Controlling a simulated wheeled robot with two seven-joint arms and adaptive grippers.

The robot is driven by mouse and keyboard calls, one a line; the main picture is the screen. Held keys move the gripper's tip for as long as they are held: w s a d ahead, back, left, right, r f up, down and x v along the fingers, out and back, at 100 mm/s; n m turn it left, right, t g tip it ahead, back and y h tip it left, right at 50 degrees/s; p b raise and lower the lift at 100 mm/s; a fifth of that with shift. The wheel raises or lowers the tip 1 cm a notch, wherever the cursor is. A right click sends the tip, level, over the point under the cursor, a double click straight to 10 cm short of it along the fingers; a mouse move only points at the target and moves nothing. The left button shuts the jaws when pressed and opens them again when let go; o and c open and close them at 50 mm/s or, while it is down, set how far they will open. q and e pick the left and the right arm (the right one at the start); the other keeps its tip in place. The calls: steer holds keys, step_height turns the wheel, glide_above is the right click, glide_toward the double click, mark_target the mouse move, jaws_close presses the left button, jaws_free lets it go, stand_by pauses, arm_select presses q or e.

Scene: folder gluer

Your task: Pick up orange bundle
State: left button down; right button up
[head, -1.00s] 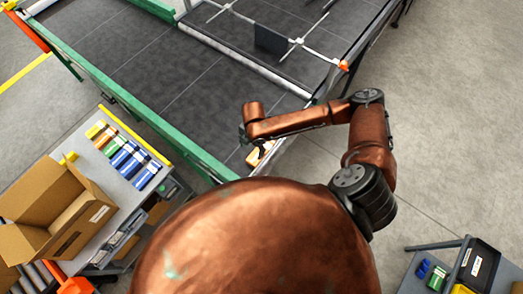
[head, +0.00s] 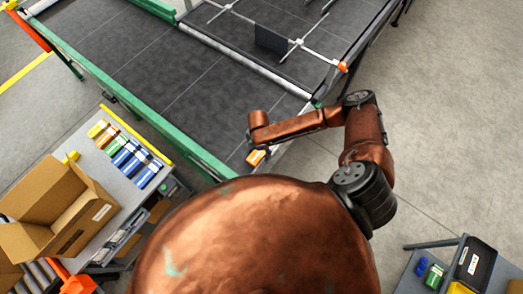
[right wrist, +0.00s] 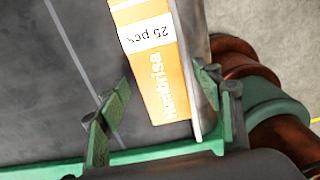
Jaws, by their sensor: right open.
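The orange bundle (right wrist: 160,75), with a white band reading "25 pcs" and white lettering, lies on the dark conveyor belt (right wrist: 60,100) against its metal side rail. My right gripper (right wrist: 160,95) is open, with one finger over the belt left of the bundle and the other on its right, by the rail. I cannot tell whether either finger touches it. In the head view the orange bundle (head: 256,157) shows at the conveyor's near corner, partly hidden under my right gripper (head: 252,146). My left gripper is not in view.
A green rail (head: 150,122) edges the conveyor. At the left, a side table (head: 118,198) holds an open cardboard box (head: 62,215) and several coloured bundles (head: 128,158). At lower right stands another table with a black bin (head: 477,262).

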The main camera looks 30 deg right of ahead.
steer(key=shift+c, duration=0.7)
steer(key=c, duration=1.2)
steer(key=shift+r, duration=0.1)
